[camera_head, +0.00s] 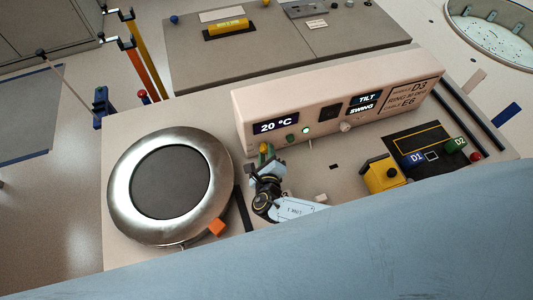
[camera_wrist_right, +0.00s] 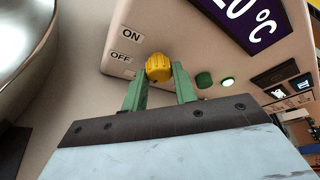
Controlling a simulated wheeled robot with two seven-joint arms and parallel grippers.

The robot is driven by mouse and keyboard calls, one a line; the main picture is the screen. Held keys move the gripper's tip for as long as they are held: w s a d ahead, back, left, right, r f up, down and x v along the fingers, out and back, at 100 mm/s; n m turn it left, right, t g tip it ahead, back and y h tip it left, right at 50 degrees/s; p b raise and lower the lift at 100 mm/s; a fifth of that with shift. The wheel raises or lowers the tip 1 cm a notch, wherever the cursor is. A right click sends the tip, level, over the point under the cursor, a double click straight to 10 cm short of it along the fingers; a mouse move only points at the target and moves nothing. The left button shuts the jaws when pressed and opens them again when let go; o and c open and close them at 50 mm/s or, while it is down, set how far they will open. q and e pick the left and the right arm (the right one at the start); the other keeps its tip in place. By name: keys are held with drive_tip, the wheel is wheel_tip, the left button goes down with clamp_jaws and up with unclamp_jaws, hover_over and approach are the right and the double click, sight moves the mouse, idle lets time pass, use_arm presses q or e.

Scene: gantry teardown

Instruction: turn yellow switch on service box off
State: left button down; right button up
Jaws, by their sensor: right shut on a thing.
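The service box (camera_head: 340,100) is a long beige housing with a "20 °C" display. Its yellow switch (camera_head: 263,148) sits low at the front's left end, mostly behind my gripper. In the right wrist view the yellow switch (camera_wrist_right: 158,67) is a ribbed knob, with an "ON" label (camera_wrist_right: 131,36) and an "OFF" label (camera_wrist_right: 121,57) to its left. I cannot tell which label it points to. My right gripper (camera_head: 266,157) reaches the box, its green fingers (camera_wrist_right: 160,80) shut on the knob from both sides. My left gripper is not in view.
Beside the knob are a dark green button (camera_wrist_right: 204,80) and a lit green lamp (camera_wrist_right: 228,83). A round metal dish (camera_head: 205,165) with an orange tab stands left of my gripper. A yellow block (camera_head: 382,174) and D1 and D2 pieces lie to the right.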

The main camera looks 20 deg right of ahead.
drive_tip(key=o, duration=1)
drive_tip(key=p+v, duration=0.2)
drive_tip(key=v, duration=1.1)
drive_tip(key=shift+s+p, duration=0.2)
drive_tip(key=shift+p, duration=0.15)
